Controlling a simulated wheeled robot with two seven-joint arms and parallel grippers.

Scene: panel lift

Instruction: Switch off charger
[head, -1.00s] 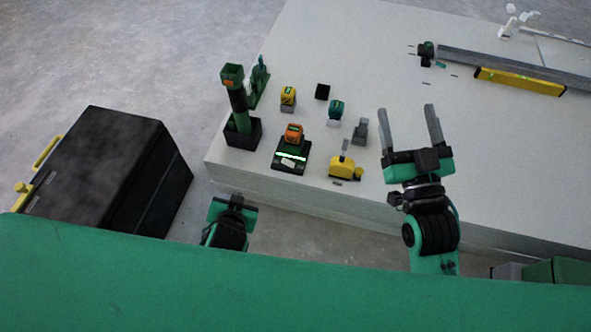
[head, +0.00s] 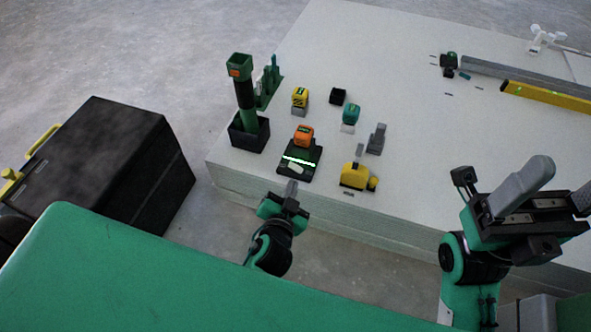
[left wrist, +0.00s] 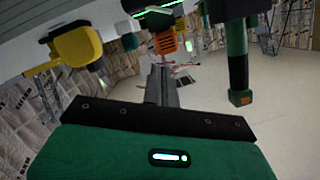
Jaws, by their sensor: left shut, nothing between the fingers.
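The charger (head: 312,172) is a dark box near the table's front edge, with an orange battery (head: 303,135) at its back. A green strip glows across its top, and a pale tilted piece, perhaps its switch (head: 296,168), sits in front of the strip. My left gripper (head: 291,187) is shut and empty, just in front of the charger; whether it touches cannot be told. In the left wrist view the shut fingers (left wrist: 162,85) point towards the orange battery (left wrist: 165,42) and the dark charger (left wrist: 153,20). My right gripper (head: 555,190) is open and empty at the right.
A tall green-black tool stands in a black holder (head: 249,136) left of the charger. A yellow tool (head: 355,177) sits close on its right. Yellow (head: 300,97) and teal (head: 350,114) batteries stand behind. A black case (head: 105,150) is on the floor at left.

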